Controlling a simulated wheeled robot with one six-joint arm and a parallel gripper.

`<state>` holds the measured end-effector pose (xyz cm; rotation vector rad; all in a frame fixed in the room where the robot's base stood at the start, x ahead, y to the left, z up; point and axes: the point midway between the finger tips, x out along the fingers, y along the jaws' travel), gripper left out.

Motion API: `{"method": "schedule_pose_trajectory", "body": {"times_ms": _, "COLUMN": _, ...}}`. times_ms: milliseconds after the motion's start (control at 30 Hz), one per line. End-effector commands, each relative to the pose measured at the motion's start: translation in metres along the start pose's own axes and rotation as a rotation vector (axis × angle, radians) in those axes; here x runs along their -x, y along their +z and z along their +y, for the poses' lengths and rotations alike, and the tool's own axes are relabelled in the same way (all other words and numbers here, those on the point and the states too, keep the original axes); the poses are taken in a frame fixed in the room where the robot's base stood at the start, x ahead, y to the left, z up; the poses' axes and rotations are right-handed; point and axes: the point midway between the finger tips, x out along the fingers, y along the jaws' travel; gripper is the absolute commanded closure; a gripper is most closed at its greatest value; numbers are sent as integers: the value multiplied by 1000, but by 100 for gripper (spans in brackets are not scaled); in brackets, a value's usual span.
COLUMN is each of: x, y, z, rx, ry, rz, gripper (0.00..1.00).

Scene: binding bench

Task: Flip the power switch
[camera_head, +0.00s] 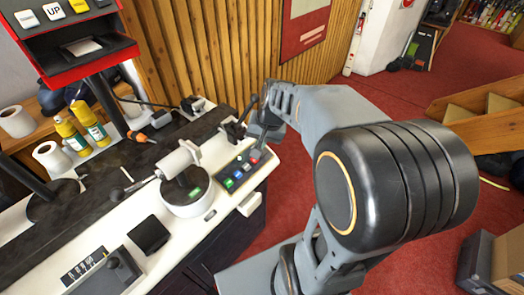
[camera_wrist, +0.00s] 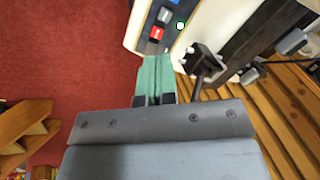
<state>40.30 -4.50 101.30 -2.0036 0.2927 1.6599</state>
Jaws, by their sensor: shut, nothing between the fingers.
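A switch panel (camera_head: 233,187) with coloured switches is set in the white bench top. No label is readable, so I cannot tell for sure which is the power switch. My gripper (camera_wrist: 154,58) is shut and empty, its greenish fingers together at the panel's near end, just short of the red switch. I cannot tell whether they touch the panel. In the head view the fingers are largely hidden.
A black fitting (camera_wrist: 204,60) stands close to the right of my fingers in the wrist view. A white and black device (camera_head: 188,192) stands beside the panel. Wooden slats (camera_head: 215,45) rise behind the bench. Red carpet (camera_wrist: 60,50) lies open beside it.

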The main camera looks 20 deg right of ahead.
Motion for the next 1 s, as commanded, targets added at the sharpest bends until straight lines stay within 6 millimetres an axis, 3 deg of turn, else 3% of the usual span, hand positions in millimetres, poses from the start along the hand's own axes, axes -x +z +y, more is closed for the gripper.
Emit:
{"method": "schedule_pose_trajectory", "body": {"times_ms": 33, "x": -10, "y": -20, "z": 8, "rx": -93, "ry": -16, "rz": -20, "gripper": 100}}
{"method": "schedule_pose_trajectory", "body": {"times_ms": 200, "x": -35, "y": -72, "z": 31, "rx": -345, "ry": -80, "rz": -57, "gripper": 100}}
{"method": "schedule_pose_trajectory", "body": {"times_ms": 400, "x": -57, "y": -107, "z": 56, "rx": -529, "ry": -130, "rz": -80, "gripper": 100}}
{"method": "schedule_pose_trajectory", "body": {"times_ms": 600, "x": -65, "y": -118, "z": 65, "rx": -592, "ry": -149, "rz": -86, "gripper": 100}}
{"method": "schedule_pose_trajectory", "body": {"times_ms": 1000, "x": -67, "y": -118, "z": 64, "rx": -593, "ry": -149, "rz": -88, "gripper": 100}}
